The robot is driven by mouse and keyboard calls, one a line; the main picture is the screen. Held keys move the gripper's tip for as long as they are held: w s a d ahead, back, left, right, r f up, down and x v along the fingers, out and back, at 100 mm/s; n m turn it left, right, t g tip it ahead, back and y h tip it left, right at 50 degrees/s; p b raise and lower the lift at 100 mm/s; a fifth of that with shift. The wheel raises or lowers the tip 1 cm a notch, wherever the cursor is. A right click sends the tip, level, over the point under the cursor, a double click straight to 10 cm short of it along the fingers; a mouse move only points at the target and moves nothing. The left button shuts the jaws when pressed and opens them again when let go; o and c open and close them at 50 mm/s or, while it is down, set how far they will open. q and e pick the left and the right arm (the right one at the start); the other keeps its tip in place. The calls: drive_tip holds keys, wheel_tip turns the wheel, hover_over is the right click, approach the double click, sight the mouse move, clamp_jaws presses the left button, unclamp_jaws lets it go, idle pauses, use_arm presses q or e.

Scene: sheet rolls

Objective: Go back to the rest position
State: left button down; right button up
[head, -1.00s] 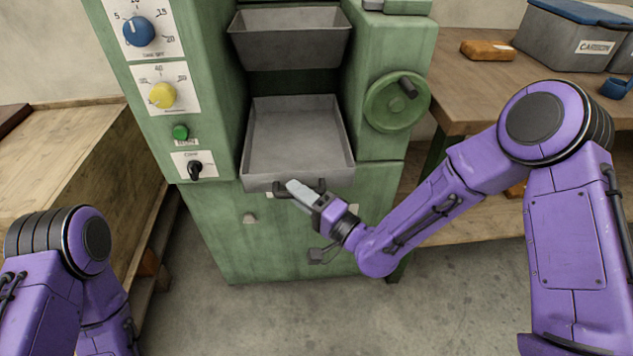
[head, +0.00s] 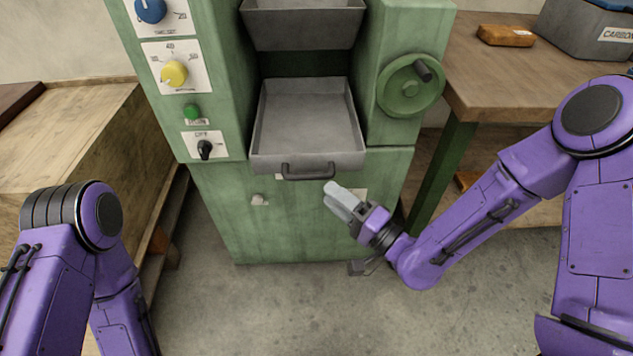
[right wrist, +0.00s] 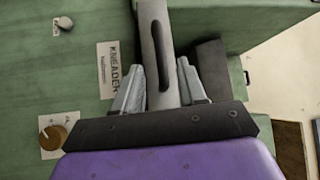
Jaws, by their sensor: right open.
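My right gripper (head: 341,201) is in front of the green machine, below and right of the grey tray's handle (head: 308,172). It is apart from the handle in the head view. In the right wrist view its two fingers (right wrist: 161,92) are apart, with the tray's handle side seen beyond them and nothing held. The empty grey tray (head: 308,115) sits pulled out of the machine (head: 300,220). My left arm shows at the lower left of the head view, but its gripper is out of view.
A grey hopper (head: 303,25) is above the tray, and a green handwheel (head: 409,88) juts out at its right. A wooden bench (head: 65,150) stands at left, and a wooden table (head: 520,85) at right. The concrete floor (head: 300,310) in front is clear.

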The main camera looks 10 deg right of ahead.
drive_tip(key=v, duration=0.2)
drive_tip(key=shift+s+d, duration=0.2)
drive_tip(key=shift+s, duration=0.1)
